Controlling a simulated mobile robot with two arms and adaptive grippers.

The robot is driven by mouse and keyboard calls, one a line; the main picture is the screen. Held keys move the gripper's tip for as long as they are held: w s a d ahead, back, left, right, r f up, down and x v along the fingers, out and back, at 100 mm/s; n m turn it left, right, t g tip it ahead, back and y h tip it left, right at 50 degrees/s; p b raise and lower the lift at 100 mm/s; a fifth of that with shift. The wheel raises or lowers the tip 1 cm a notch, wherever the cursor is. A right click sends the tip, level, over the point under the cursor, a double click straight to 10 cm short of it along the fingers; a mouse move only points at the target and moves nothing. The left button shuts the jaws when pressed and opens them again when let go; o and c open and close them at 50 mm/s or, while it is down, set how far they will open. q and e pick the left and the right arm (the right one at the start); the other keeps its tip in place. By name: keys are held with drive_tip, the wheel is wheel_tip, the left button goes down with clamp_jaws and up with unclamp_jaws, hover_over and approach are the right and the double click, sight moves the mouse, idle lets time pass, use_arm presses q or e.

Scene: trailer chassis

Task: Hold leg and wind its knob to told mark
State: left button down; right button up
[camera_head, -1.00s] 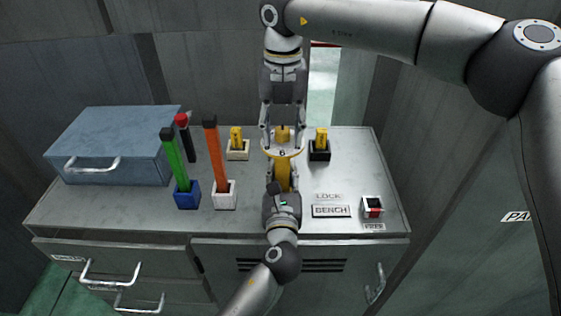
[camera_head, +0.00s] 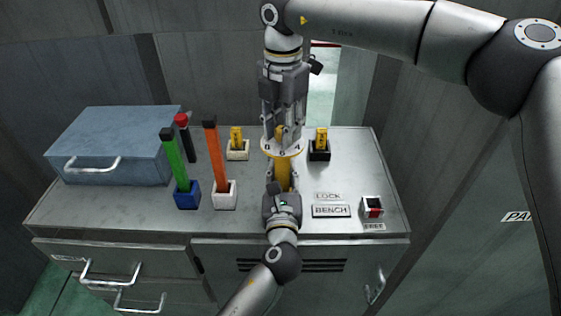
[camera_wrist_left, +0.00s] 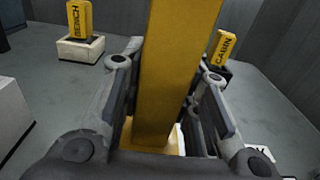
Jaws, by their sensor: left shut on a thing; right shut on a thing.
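The yellow leg (camera_head: 283,174) stands upright on the bench top, and it fills the middle of the left wrist view (camera_wrist_left: 178,70). My left gripper (camera_head: 282,192) is shut on the leg from the front; its fingers (camera_wrist_left: 170,105) lie either side of the yellow post. A round marked dial (camera_head: 283,150) sits on top of the leg, with a yellow knob (camera_head: 281,132) above it. My right gripper (camera_head: 282,136) points down from above and is shut on the knob. The dial's marks are too small to read surely.
Yellow tags stand in a white holder (camera_head: 238,155) and a black holder (camera_head: 319,155). Green and orange sticks stand in a blue block (camera_head: 187,196) and a white block (camera_head: 224,197). A blue box (camera_head: 112,145) is at left. A BENCH plate (camera_head: 331,211) and small red-marked device (camera_head: 372,207) lie at right.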

drive_tip(key=shift+f, duration=0.1)
drive_tip(key=m, duration=0.8)
drive_tip(key=shift+f, duration=0.1)
drive_tip(key=o, duration=0.8)
